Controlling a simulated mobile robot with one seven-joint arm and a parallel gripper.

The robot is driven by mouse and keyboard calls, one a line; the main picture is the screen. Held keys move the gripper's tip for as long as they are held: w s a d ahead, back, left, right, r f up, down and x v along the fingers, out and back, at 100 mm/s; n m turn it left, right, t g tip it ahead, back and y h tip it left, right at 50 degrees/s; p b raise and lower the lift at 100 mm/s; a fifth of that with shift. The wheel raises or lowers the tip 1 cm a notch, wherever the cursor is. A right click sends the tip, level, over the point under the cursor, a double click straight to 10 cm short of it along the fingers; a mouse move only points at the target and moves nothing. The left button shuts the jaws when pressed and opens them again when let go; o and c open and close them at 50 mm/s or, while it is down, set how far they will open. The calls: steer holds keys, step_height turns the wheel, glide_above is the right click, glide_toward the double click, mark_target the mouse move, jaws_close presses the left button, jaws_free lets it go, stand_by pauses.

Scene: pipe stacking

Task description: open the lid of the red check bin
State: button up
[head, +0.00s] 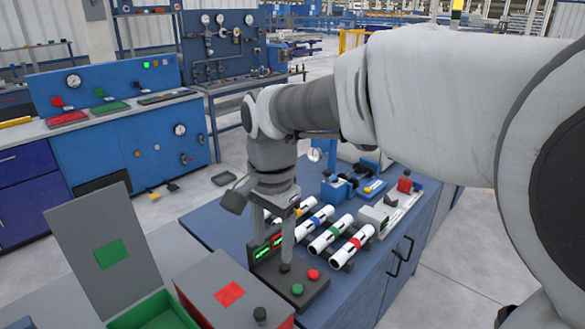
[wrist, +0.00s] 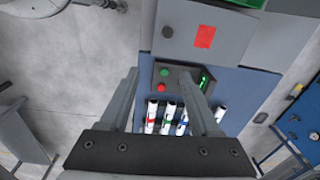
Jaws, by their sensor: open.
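The red check bin has a flat grey lid (head: 222,286) with a red square on it, at the bottom of the head view. The lid lies shut, with a dark round knob (head: 260,314) near one edge. The lid also shows at the top of the wrist view (wrist: 180,42), with the knob (wrist: 167,32) at its left. My gripper (head: 286,262) is open and empty, above the control box beside the bin and apart from the lid. Its two spread fingers show in the wrist view (wrist: 159,74).
A green bin (head: 158,313) stands left of the red one with its lid (head: 105,252) raised. A control box (head: 292,289) with red and green buttons sits on the blue bench (head: 200,222). Several banded pipes (head: 331,233) lie on a rack behind it.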

mark_target(260, 312)
steer(key=shift+m+g, duration=0.3)
steer(key=shift+m, duration=0.1)
steer(key=a+f+b, duration=0.1)
steer(key=f, duration=0.6)
steer(key=a+f+b, duration=0.1)
steer(key=f, duration=0.5)
steer(key=a+f+b, duration=0.1)
steer(key=f, duration=0.6)
steer(key=shift+s+a+f+b, duration=0.1)
steer(key=shift+a+f+b, duration=0.15)
steer(key=shift+f+b, duration=0.1)
jaws_close()
